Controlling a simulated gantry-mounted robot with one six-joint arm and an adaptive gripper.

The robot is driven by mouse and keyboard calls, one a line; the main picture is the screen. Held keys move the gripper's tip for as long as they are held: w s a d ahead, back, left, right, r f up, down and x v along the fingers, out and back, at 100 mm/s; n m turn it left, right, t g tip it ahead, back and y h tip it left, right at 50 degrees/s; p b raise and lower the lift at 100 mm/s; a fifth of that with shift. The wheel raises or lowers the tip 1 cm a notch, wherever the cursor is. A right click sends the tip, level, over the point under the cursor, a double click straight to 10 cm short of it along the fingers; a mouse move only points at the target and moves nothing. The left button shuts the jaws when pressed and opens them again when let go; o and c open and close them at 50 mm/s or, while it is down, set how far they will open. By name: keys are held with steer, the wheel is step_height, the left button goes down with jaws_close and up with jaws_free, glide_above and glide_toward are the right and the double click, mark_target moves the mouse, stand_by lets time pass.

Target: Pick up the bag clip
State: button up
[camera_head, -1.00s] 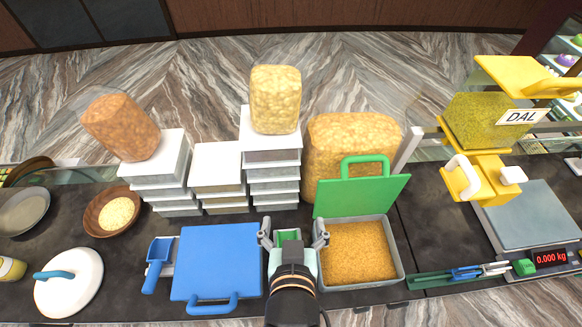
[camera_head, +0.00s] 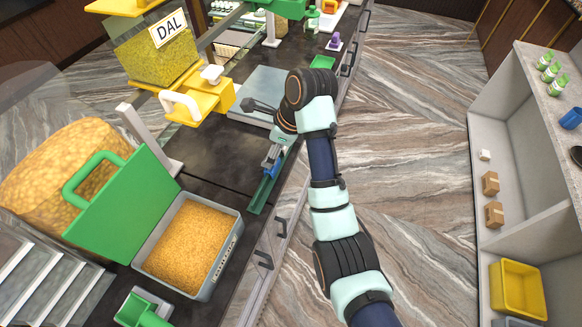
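A long, narrow green tray (camera_head: 263,192) lies along the counter's front edge. A small blue piece (camera_head: 271,158), which looks like a bag clip, lies at the tray's far end, partly hidden by my wrist. My gripper (camera_head: 262,135) is over that far end, close to the blue piece. One dark finger shows spread out to the left over the scale plate; the other is mostly hidden near the blue piece. The fingers look apart, and I see nothing held. I cannot tell whether they touch the clip.
A grey scale plate (camera_head: 266,85) lies just beyond my gripper. The yellow DAL dispenser (camera_head: 184,98) stands to the left. An open tub of grains (camera_head: 190,240) with a raised green lid (camera_head: 122,210) is nearer. Shelves (camera_head: 505,150) stand at the right across the floor.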

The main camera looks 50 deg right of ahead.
steer(key=shift+m, duration=0.9)
steer(key=f, duration=0.4)
steer(key=w+f, duration=0.1)
steer(key=f, duration=0.2)
steer(key=shift+w+d+p, duration=0.1)
steer(key=shift+d+p, duration=0.05)
steer(key=shift+p, duration=0.15)
steer(key=c, duration=1)
steer(key=shift+c, duration=0.2)
step_height(320, 180, up, 10)
steer(key=shift+r, duration=0.1)
step_height(320, 180, up, 4)
steer(key=p, duration=0.4)
